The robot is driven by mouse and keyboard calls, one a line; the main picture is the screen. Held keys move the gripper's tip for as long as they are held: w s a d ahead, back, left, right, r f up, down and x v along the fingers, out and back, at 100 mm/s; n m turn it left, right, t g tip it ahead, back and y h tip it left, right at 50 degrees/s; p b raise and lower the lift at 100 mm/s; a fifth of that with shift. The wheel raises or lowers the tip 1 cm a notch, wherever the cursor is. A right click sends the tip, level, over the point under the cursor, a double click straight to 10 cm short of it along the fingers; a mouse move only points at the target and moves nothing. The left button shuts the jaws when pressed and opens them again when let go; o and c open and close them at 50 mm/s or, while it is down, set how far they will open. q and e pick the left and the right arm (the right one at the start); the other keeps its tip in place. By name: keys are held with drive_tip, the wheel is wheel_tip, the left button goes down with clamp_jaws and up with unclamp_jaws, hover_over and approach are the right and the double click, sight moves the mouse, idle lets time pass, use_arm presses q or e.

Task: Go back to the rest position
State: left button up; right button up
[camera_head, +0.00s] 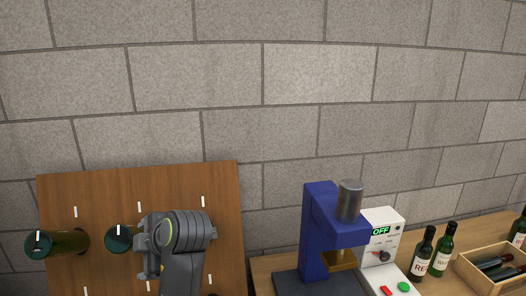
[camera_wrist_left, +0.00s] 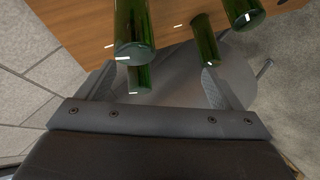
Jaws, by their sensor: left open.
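My left arm (camera_head: 180,240) stands in front of the wooden bottle rack in the head view; its fingers cannot be made out there. In the left wrist view my left gripper (camera_wrist_left: 157,82) shows two fingers spread wide apart, with nothing clasped between them. Several green bottles stick out of the rack beyond it, among them a near one (camera_wrist_left: 133,30) and a lower one (camera_wrist_left: 140,78) that appears between the fingers in the picture. How far they are from the fingers is hard to tell. My right gripper is in neither view.
The wooden rack (camera_head: 100,190) holds green bottles at left (camera_head: 62,243) and beside my arm (camera_head: 118,238). A blue press (camera_head: 318,230), a white control box (camera_head: 392,228) reading OFF, dark bottles (camera_head: 424,250) and a wooden crate (camera_head: 484,278) stand on the bench at right. A block wall is behind.

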use_arm(q)
drive_tip(key=s+a+f+m+h, duration=0.25)
drive_tip(key=s+f+m, duration=0.35)
drive_tip(key=f, duration=0.4)
drive_tip(key=s+a+f+m+h, duration=0.1)
drive_tip(key=s+a+f+m, duration=0.2)
drive_tip(key=s+f+m, duration=0.5)
drive_tip(key=s+d+f+m+g+h, duration=0.15)
drive_tip(key=s+f+m, duration=0.3)
drive_tip(key=s, duration=0.45)
drive_tip(key=s+d+f+m+h, duration=0.1)
drive_tip(key=s+f+m+h, duration=0.1)
drive_tip(key=s+f+m, duration=0.45)
wheel_tip(320, 180, down, 25)
drive_tip(key=s+a+n+g+b, duration=0.1)
drive_tip(key=s+a+n+b, duration=0.1)
drive_tip(key=b, duration=0.1)
drive_tip(key=s+d+f+g+h+b, duration=0.1)
drive_tip(key=s+f+b, duration=0.1)
drive_tip(key=s+f, duration=1.2)
wheel_tip(320, 180, down, 4)
drive_tip(key=shift+s+d+f+b, duration=0.15)
drive_tip(key=shift+s+d+b, duration=0.1)
drive_tip(key=shift+b, duration=0.05)
